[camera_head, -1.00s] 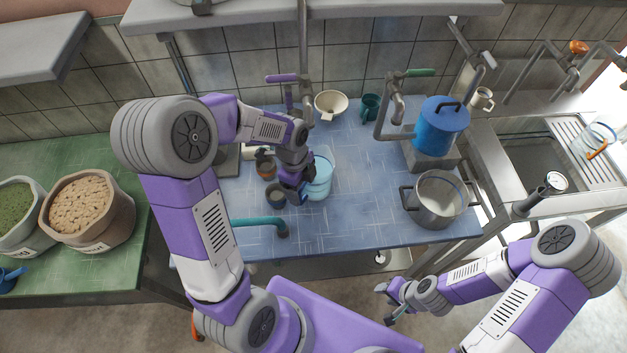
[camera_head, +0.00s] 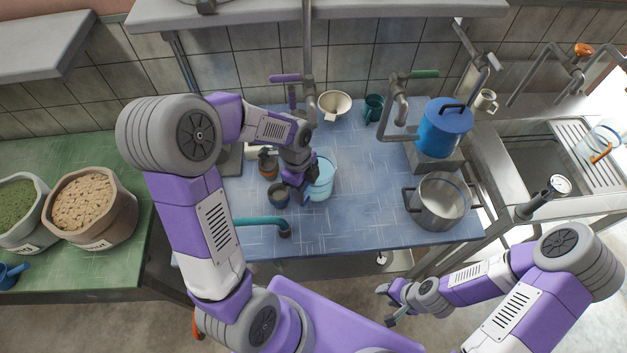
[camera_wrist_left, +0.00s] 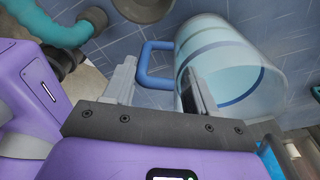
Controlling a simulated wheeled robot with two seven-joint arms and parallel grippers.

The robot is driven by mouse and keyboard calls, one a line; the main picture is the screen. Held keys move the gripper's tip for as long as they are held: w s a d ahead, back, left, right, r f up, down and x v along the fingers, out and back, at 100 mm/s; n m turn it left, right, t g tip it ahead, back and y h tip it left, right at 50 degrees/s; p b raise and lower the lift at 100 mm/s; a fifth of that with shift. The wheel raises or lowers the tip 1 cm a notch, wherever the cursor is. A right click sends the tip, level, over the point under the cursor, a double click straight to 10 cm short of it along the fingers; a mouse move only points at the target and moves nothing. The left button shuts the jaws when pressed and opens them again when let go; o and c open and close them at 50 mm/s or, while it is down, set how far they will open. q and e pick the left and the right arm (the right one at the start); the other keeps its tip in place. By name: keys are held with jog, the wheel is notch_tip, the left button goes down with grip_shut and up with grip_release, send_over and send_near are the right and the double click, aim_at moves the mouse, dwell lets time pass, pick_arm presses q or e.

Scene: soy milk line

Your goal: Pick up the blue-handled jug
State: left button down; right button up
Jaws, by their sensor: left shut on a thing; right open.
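The blue-handled jug (camera_head: 323,180) is a clear, pale blue vessel on the blue table in the head view, partly hidden by my left gripper (camera_head: 303,194). In the left wrist view the jug (camera_wrist_left: 235,65) lies to the right with its mouth toward the camera. Its blue handle (camera_wrist_left: 146,62) shows between the fingers of my left gripper (camera_wrist_left: 160,88), which is shut on it. Whether the jug's base touches the table is hidden. My right gripper (camera_head: 387,304) is open and empty, low in front of the table.
A dark cup (camera_head: 278,194) and a brown pot (camera_head: 268,165) stand close left of the jug. A teal pipe (camera_head: 262,221) is in front. A steel pot (camera_head: 440,203) and a blue lidded pot (camera_head: 442,135) stand right. The table's middle (camera_head: 365,185) is clear.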

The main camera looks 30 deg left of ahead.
pick_arm(q)
jog(key=shift+r, duration=0.1)
jog(key=shift+r+p, duration=0.35)
jog(key=shift+r, duration=1.2)
jog(key=shift+s+d+r, duration=0.15)
jog(key=shift+r, duration=0.1)
jog(key=s+d+b, duration=0.6)
jog(key=s+d, duration=0.3)
jog(key=s, duration=0.6)
jog(key=shift+f, duration=0.1)
